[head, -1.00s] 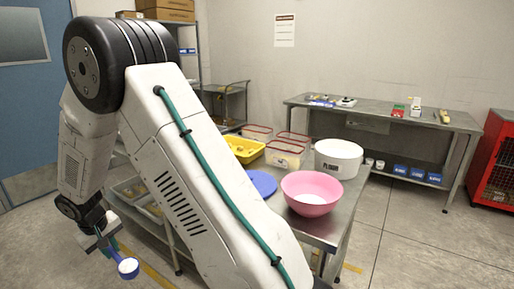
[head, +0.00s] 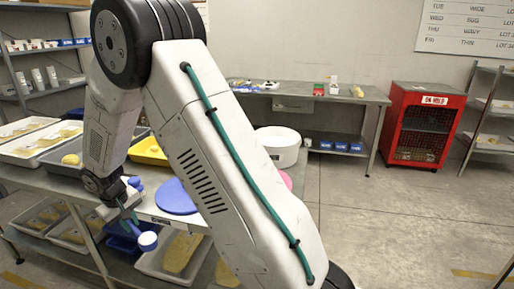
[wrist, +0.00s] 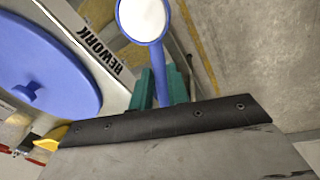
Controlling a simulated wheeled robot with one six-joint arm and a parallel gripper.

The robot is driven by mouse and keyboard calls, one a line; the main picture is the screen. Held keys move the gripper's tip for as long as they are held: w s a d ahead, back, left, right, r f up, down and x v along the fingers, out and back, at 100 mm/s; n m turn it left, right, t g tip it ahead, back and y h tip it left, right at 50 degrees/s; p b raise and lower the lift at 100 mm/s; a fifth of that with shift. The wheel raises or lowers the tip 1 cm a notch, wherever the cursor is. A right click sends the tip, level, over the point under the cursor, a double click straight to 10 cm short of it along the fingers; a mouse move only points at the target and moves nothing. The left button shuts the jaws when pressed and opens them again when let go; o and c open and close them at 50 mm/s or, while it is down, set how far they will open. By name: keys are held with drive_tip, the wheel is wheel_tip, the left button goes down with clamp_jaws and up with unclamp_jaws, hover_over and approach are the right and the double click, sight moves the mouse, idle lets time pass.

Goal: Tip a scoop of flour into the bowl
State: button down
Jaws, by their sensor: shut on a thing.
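My gripper (head: 126,216) is shut on the handle of a blue scoop (head: 147,241), low at the left in the head view. In the wrist view the green fingers (wrist: 161,88) hold the handle, and the scoop's round cup (wrist: 145,18) is filled with white flour. The scoop is near the table's front edge, beside the blue round lid (head: 178,197). The pink bowl (head: 286,180) is mostly hidden behind my arm; only its right rim shows, so its contents are out of sight.
A white tub (head: 278,146) stands behind the bowl. A yellow tray (head: 149,151) and white trays (head: 32,141) are on the table at left. Filled bins (head: 160,262) lie below the scoop. A red cage (head: 420,125) stands at the back; the right floor is clear.

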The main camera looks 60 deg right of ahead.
drive_tip(key=s+d+r+n, duration=0.4)
drive_tip(key=d+r+n, duration=0.1)
drive_tip(key=d+r, duration=0.75)
drive_tip(key=s+d+r+n+t+y, duration=0.1)
drive_tip(key=s+d+r+t+y, duration=0.1)
drive_tip(key=s+d, duration=0.5)
drive_tip(key=s+d+r+n+t+y, duration=0.1)
drive_tip(key=s+d+r+t+y, duration=0.1)
drive_tip(key=s+d+t+y, duration=0.2)
drive_tip(key=s+d+r+t+y, duration=0.2)
drive_tip(key=s+d+y, duration=0.4)
drive_tip(key=s+d, duration=0.5)
drive_tip(key=shift+s+d+r+n+t, duration=0.25)
drive_tip(key=shift+s+d+n+t, duration=0.15)
drive_tip(key=shift+s+t, duration=0.3)
drive_tip(key=shift+a, duration=0.1)
